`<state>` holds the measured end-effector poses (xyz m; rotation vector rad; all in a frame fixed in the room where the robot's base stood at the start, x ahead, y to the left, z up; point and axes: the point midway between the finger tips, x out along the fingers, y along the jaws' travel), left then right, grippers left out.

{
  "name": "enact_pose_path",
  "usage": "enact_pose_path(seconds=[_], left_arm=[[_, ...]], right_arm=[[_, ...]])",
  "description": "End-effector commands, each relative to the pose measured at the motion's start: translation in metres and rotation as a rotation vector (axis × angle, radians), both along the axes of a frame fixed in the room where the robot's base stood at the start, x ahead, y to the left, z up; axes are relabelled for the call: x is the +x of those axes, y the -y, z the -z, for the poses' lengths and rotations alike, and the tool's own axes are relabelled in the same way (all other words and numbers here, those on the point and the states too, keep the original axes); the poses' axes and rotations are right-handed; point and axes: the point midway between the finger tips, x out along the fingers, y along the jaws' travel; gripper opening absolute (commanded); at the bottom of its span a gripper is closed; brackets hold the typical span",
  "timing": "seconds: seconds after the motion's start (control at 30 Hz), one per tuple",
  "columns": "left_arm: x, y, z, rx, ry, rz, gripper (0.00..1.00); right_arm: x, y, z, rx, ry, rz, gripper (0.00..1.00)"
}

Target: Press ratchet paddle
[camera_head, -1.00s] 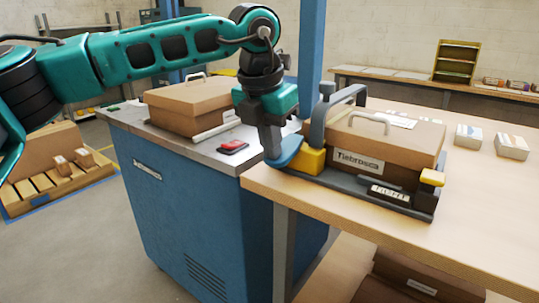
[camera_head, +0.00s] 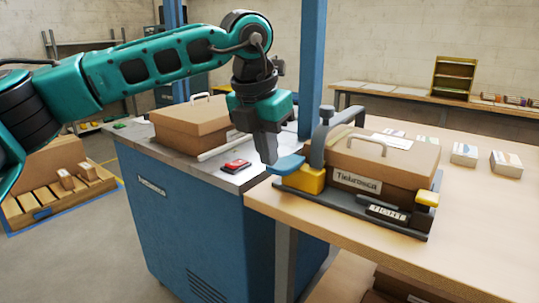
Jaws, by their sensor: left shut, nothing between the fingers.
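The blue ratchet paddle (camera_head: 287,164) sticks out from the yellow block (camera_head: 304,180) at the left end of a dark clamp frame (camera_head: 352,208). It looks nearly level. My left gripper (camera_head: 270,158) points down with its fingers shut and empty. Its tips are at the paddle's left end; I cannot tell whether they touch it. The frame's grey arch (camera_head: 320,136) reaches over a brown case (camera_head: 385,163) labelled "Tiebrosca". A small dark plate on the frame's front (camera_head: 387,213) seems to read "TIGHT". My right gripper is not in view.
The clamp frame stands on a wooden table (camera_head: 470,235). A blue cabinet (camera_head: 190,215) on the left carries another brown case (camera_head: 190,125) and a red-buttoned box (camera_head: 236,166). A blue post (camera_head: 313,60) rises behind the paddle. Small boxes (camera_head: 506,164) lie at right.

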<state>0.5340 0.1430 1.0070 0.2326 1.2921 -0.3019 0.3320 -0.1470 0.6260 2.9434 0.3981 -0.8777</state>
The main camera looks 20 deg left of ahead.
Motion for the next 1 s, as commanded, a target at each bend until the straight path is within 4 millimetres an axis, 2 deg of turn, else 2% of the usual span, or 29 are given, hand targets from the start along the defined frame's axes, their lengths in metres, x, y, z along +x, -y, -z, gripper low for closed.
enact_pose_path(seconds=[0.03,0.2,0.4,0.6,1.0], left_arm=[[-0.004,-0.001,-0.018,-0.004,0.007,0.0,0.0],[-0.016,-0.006,-0.054,-0.004,0.008,-0.001,0.0],[-0.025,-0.009,-0.081,-0.004,0.008,-0.001,0.0],[-0.028,-0.01,-0.088,-0.004,0.007,-0.001,0.0],[-0.028,-0.01,-0.088,-0.004,0.008,-0.001,0.0]], right_arm=[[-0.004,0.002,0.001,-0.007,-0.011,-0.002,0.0],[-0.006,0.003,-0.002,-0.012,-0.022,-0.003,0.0],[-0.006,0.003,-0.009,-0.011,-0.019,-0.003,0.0],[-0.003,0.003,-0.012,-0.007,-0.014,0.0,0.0],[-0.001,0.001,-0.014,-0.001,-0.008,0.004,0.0]])
